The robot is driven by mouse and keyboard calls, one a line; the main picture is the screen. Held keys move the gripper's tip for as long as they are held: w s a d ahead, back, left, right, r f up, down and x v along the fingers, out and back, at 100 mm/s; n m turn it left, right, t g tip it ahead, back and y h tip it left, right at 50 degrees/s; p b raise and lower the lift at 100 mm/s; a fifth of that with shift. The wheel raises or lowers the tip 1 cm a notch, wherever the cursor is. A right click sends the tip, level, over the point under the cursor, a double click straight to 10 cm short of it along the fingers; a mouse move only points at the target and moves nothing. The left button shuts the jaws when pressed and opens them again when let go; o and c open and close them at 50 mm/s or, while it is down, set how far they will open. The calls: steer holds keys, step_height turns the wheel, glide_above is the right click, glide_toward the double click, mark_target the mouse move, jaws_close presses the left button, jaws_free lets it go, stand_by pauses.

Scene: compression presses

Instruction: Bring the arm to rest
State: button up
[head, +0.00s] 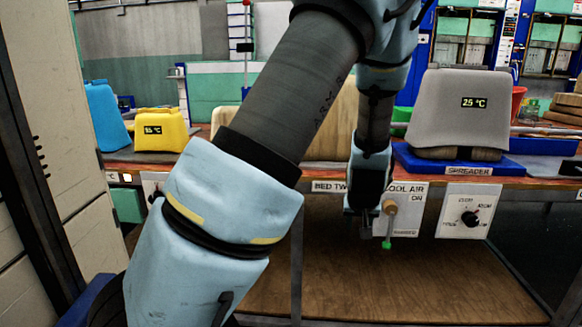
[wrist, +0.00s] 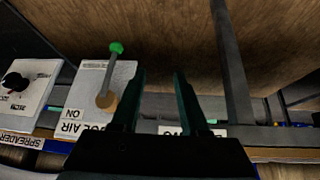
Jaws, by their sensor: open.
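My gripper (head: 362,224) hangs pointing down at the bench's front edge in the head view, just left of a small lever with a green tip (head: 387,243) on the "COOL AIR ON" panel (head: 412,210). In the wrist view my gripper (wrist: 160,82) has its two dark fingers apart with nothing between them. There, the lever (wrist: 106,95) stands to the left of the fingers, apart from them. My arm reaches across the middle of the head view, bent at the elbow, and hides part of the bench behind it.
A grey cover reading 25 °C (head: 460,110) sits on the blue "SPREADER" base (head: 445,166). A knob panel (head: 468,212) is right of the lever. A yellow cover (head: 161,130) and a blue one (head: 107,115) stand at left. The space above the wooden lower shelf (head: 400,285) looks clear.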

steer(key=s+a+r+g+y, duration=0.15)
steer(key=s+a, duration=0.25)
steer(key=a, duration=0.5)
steer(key=s+a+r+n+g, duration=0.1)
steer(key=s+a+r+g, duration=0.15)
steer(key=s+a, duration=0.4)
steer(key=s+a+r+g, duration=0.1)
steer(key=s+a+r, duration=0.2)
steer(key=a, duration=0.8)
step_height(320, 180, up, 14)
steer(key=p, duration=1.4)
steer(key=shift+d+p, duration=0.25)
steer(key=shift+p, duration=0.05)
